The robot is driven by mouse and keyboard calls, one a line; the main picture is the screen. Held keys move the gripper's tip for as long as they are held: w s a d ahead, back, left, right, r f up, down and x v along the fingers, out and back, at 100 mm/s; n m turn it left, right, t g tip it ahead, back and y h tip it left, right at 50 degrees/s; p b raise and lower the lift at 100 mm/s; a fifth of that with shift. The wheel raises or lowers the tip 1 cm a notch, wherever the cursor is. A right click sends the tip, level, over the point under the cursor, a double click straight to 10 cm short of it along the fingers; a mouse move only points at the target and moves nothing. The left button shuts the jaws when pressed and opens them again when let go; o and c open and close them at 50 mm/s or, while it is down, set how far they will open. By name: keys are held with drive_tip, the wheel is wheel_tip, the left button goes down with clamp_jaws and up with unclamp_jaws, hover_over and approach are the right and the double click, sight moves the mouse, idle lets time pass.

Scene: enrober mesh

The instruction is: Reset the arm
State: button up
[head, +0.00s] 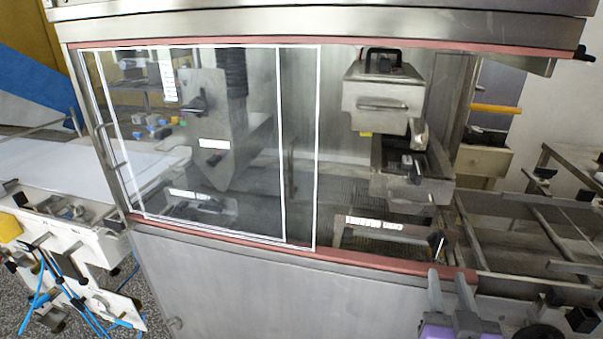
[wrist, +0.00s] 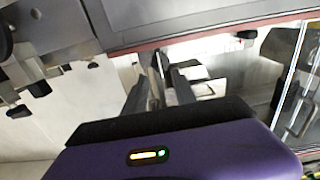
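My gripper (head: 448,280) is at the lower right of the head view, in front of the machine's lower red rail. Its purple body is partly cut off by the bottom edge. Two grey fingers point up and stand apart, with nothing seen held between them. In the wrist view my gripper (wrist: 161,82) also shows two separate dark fingers beyond the purple housing. The picture there is tilted, and the fingers point toward the machine's opening. Most of my arm is out of view.
A steel enrober cabinet (head: 250,290) fills the middle. Clear sliding panels (head: 235,120) cover its left part; its right part is open, showing a metal unit (head: 380,100) and mesh. A rail frame (head: 540,240) stands at right, a white conveyor (head: 50,170) at left.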

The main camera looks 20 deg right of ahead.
drive_tip(key=s+a+f+n+t+y, duration=0.25)
drive_tip(key=s+a+n+y, duration=0.3)
drive_tip(key=a, duration=0.55)
drive_tip(key=s+a+f+g+y, duration=0.1)
drive_tip(key=s+a+f+y, duration=0.1)
drive_tip(key=s, duration=0.7)
drive_tip(key=s+a+f+n+g+y, duration=0.1)
drive_tip(key=s+a+f, duration=0.3)
drive_tip(key=s, duration=0.6)
drive_tip(key=shift+s+a+f+g+y, duration=0.15)
drive_tip(key=shift+s+a+g+y, duration=0.2)
drive_tip(key=shift+a+y, duration=0.35)
